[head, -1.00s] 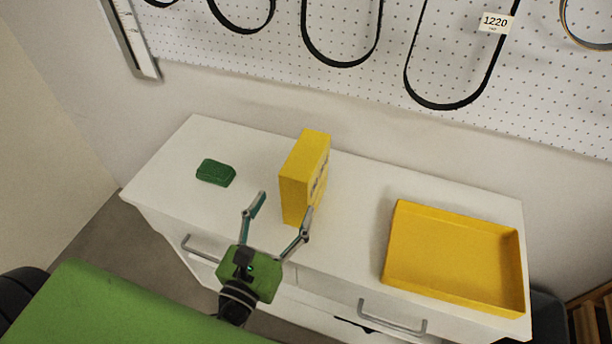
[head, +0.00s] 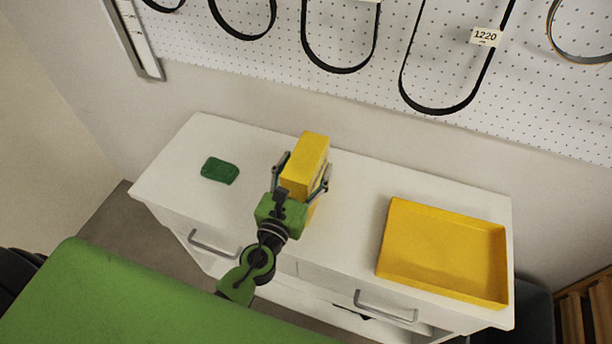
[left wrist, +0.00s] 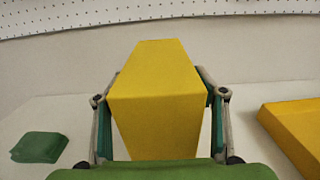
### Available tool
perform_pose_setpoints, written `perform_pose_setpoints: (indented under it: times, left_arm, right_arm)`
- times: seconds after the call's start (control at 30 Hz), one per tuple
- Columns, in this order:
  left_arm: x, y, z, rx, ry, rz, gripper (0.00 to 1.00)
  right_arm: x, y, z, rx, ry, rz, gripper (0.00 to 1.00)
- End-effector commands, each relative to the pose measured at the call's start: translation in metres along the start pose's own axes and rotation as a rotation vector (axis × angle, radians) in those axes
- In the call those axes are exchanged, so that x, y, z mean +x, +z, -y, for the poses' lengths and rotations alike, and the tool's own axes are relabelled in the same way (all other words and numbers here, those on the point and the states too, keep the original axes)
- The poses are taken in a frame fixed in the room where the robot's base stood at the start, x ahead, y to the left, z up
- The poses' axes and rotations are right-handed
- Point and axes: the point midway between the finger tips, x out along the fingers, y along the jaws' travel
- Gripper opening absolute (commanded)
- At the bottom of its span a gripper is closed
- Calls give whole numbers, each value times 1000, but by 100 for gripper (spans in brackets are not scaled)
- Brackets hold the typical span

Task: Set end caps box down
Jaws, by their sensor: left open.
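The end caps box, a tall yellow box (head: 306,160), stands upright on the white cabinet top. Its lower front is hidden behind my gripper in the head view. My left gripper (head: 304,177) is open, with one finger on each side of the box. In the left wrist view the box (left wrist: 158,90) sits between the two fingers, and small gaps seem to show beside it near the fingertips. My right gripper is not in view.
A shallow yellow tray (head: 440,285) lies on the right of the white cabinet (head: 350,222). A green object (head: 220,170) lies on the left. A pegboard (head: 370,60) with hanging black belts is on the wall behind. The cabinet top between box and tray is clear.

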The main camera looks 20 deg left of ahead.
Motion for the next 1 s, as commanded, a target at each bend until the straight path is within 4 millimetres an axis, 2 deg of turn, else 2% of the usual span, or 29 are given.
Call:
perform_pose_setpoints:
  times: [0.3,0.5,0.57,0.87,1.0]
  left_arm:
    - [5,-1,0,0,0,-1,65]
    - [5,-1,0,0,0,-1,13]
    - [5,-1,0,0,0,-1,0]
    - [6,3,0,-1,0,2,0]
    - [6,11,0,-2,1,2,0]
  right_arm:
    - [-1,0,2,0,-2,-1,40]
    - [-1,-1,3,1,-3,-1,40]
    - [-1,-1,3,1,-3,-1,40]
    - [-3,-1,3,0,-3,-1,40]
    - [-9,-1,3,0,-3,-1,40]
